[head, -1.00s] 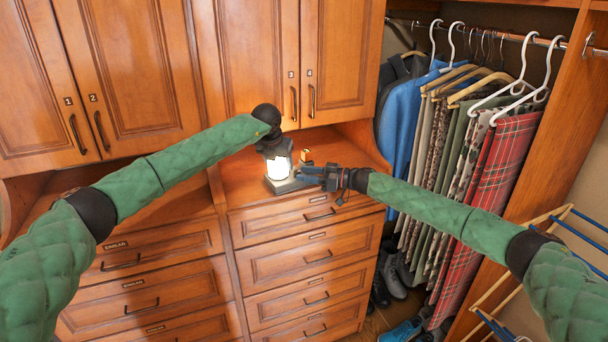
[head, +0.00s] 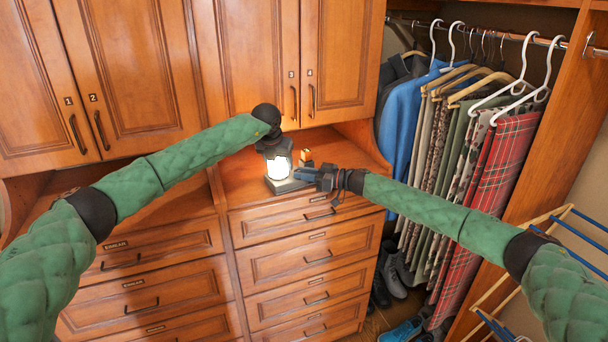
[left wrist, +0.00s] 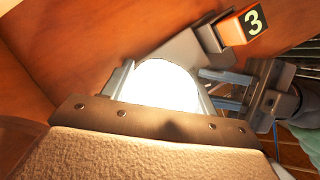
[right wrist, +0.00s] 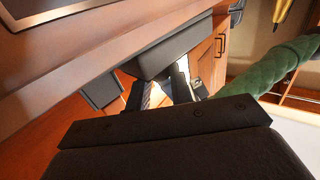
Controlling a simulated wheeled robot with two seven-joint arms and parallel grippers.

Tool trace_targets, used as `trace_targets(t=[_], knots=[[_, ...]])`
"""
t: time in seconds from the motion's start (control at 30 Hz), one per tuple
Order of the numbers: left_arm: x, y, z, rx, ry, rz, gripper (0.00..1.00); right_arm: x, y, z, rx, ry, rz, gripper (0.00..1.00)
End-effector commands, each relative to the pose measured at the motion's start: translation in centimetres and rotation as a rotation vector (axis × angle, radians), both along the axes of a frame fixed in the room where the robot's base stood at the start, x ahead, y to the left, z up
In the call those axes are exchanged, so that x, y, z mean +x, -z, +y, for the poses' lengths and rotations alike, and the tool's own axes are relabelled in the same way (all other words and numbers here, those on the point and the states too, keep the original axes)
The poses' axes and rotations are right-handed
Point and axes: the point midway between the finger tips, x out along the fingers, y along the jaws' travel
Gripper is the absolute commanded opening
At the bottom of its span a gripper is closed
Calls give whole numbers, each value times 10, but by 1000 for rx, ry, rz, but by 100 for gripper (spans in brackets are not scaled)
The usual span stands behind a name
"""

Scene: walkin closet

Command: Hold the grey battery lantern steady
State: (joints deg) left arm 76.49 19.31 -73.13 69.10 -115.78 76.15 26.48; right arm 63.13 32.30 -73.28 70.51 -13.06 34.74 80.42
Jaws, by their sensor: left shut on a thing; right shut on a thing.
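The grey battery lantern (head: 278,168) stands upright on the right-hand dresser top, its lamp glowing white. My left gripper (head: 275,148) comes down over its upper part and is shut on it. In the left wrist view the bright lamp (left wrist: 165,85) lies between my left fingers. My right gripper (head: 308,174) is shut on the right side of the lantern's grey base. In the right wrist view the dark base (right wrist: 172,50) is at my right fingertips, and the grip itself is partly hidden. The lantern's top is hidden by my left gripper.
Cabinet doors (head: 250,60) rise behind, and hanging clothes (head: 460,170) are at the right. The dresser top is bare right of the block.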

Motion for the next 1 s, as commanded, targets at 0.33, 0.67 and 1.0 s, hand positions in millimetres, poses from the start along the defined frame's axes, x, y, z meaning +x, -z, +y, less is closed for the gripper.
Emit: trace_targets(t=[0.33, 0.67, 1.0], knots=[[-1, 0, -1, -1, 3, 1, 20, -3, 0, 0, 1, 178, 0, 0], [-1, 0, -1, -1, 3, 1, 20, -3, 0, 0, -1, 213, 0, 0], [-1, 0, -1, -1, 3, 1, 20, -4, 0, 0, -1, 211, -1, 44]])
